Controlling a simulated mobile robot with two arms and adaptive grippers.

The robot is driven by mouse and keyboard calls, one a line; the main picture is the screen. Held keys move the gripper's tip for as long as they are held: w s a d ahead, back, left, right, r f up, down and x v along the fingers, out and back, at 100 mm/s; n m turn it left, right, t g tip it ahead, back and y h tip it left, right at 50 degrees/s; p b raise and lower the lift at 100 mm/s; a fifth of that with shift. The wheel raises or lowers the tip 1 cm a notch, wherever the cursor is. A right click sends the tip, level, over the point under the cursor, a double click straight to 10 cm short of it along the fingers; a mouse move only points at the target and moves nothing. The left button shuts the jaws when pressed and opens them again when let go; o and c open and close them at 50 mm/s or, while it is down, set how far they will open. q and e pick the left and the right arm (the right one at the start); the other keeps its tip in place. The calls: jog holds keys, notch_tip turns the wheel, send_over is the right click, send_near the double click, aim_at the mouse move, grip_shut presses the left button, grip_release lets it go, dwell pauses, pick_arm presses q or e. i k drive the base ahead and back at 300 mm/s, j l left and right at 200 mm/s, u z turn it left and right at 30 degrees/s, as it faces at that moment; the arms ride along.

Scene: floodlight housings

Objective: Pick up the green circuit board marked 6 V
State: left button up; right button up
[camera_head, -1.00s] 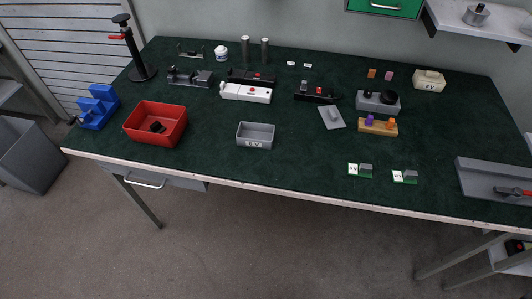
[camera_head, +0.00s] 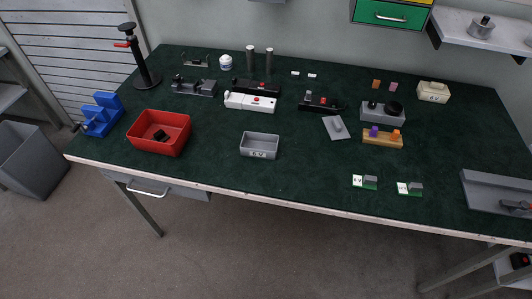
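Two small green circuit boards lie apart near the front edge of the table, right of the middle. The left board (camera_head: 365,183) and the right board (camera_head: 410,189) each carry a white label at the left and a grey block at the right. The label lettering is too small for me to tell surely which is marked 6 V. Neither of my grippers is in view, and nothing covers the boards.
The dark green table top has free room around the boards. A grey bin (camera_head: 260,145) with a label and a red bin (camera_head: 160,132) stand left. An orange block (camera_head: 383,138) lies behind the boards. A grey tray (camera_head: 490,192) sits at the right edge.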

aim_at(368, 182)
jog(key=z, duration=1.15)
